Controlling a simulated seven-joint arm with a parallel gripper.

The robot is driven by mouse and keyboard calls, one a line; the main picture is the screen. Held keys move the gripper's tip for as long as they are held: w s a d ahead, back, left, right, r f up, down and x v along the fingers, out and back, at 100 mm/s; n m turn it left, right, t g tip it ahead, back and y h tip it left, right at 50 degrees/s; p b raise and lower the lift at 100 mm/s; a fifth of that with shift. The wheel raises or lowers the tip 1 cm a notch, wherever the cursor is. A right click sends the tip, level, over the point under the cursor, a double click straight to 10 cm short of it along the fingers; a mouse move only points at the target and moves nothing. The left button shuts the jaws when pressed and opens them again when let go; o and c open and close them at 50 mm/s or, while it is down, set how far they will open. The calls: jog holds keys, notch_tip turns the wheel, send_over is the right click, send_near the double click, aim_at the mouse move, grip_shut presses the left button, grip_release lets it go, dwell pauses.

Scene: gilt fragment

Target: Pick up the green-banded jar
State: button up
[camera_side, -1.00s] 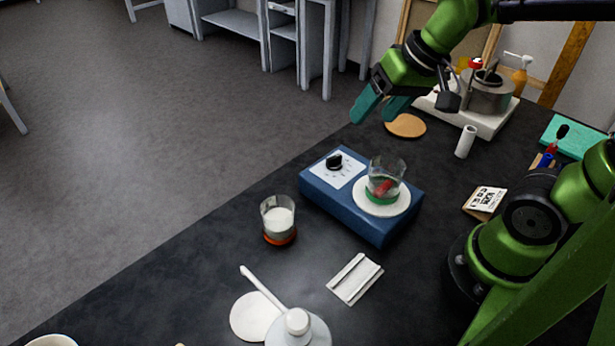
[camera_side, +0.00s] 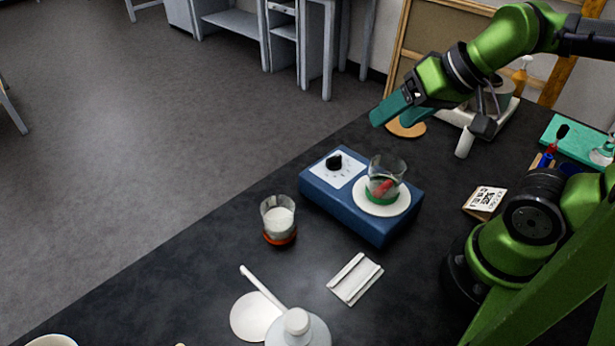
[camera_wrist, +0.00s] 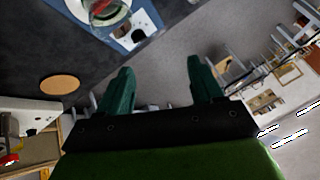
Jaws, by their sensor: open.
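The green-banded jar (camera_side: 384,181) is a clear glass with a green band near its base and something red inside. It stands upright on the round white plate (camera_side: 399,208) of a blue stirrer box (camera_side: 345,212). In the wrist view the jar (camera_wrist: 106,12) shows at the top edge, partly cut off. My gripper (camera_side: 396,114) is above and behind the stirrer, well apart from the jar. In the wrist view its two green fingers (camera_wrist: 161,84) are spread with nothing between them.
A similar jar with an orange band (camera_side: 279,222) and white contents stands left of the stirrer. A white tray (camera_side: 355,279) and a wash bottle (camera_side: 297,328) are in front. A white cylinder (camera_side: 465,142) and a cork disc (camera_side: 405,128) are behind. The table's left edge is clear.

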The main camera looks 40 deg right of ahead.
jog(key=o, duration=0.6)
jog(key=n+g+h, duration=0.2)
jog(key=n+g, duration=0.5)
jog(key=n, duration=0.2)
send_near(385, 180)
jog(key=f, duration=0.2)
jog(key=w+d+f, duration=0.1)
jog(key=f, duration=0.1)
jog(key=d+f, duration=0.1)
jog(key=f, duration=0.1)
jog(key=shift+w+d, duration=0.15)
jog(key=shift+w, duration=0.15)
jog(key=shift+d+f, duration=0.15)
jog(key=shift+f, duration=1.15)
jog(key=shift+d+f, duration=0.1)
jog(key=shift+f, duration=1.2)
